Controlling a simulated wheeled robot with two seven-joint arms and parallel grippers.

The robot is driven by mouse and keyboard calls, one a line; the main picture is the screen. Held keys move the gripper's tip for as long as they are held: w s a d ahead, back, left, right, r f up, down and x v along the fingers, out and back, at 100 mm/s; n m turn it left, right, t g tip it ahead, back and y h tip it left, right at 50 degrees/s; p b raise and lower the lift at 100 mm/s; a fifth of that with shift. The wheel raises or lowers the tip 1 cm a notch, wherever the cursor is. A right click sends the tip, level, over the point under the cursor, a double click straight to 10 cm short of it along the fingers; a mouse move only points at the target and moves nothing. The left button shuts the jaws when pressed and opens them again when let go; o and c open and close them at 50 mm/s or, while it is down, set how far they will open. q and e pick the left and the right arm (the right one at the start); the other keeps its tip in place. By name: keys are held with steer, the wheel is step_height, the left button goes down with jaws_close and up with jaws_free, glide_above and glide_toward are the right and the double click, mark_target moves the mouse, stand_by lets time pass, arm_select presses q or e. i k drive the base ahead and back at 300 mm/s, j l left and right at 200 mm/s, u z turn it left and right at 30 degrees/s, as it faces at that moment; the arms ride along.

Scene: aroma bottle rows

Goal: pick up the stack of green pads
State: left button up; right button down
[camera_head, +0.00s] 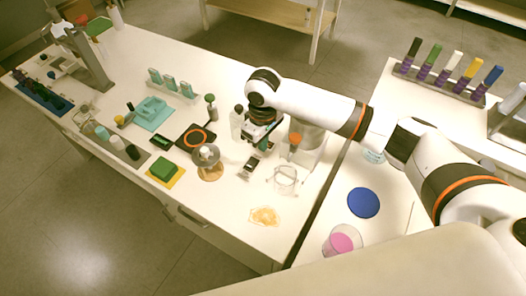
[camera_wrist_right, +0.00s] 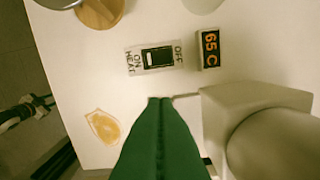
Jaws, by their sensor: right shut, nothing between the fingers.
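The stack of green pads (camera_head: 163,170) lies on a yellow square (camera_head: 178,180) near the front edge of the long white table, left of centre in the head view. The pads do not show in the right wrist view. My right gripper (camera_head: 261,148) points down over the table, to the right of the pads and well apart from them. In the right wrist view its green fingers (camera_wrist_right: 160,100) are together with nothing between them. My left gripper is not in view.
A heat switch (camera_wrist_right: 155,58) and a 65 C display (camera_wrist_right: 209,48) lie beyond the fingers. A glass beaker (camera_head: 286,181), a round wooden-based item (camera_head: 209,172) and a dark plate with an orange ring (camera_head: 195,137) stand nearby. An orange-brown patch (camera_head: 265,216) lies near the front edge.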

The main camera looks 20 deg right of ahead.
mark_target(163, 169)
steer(key=k, duration=1.5)
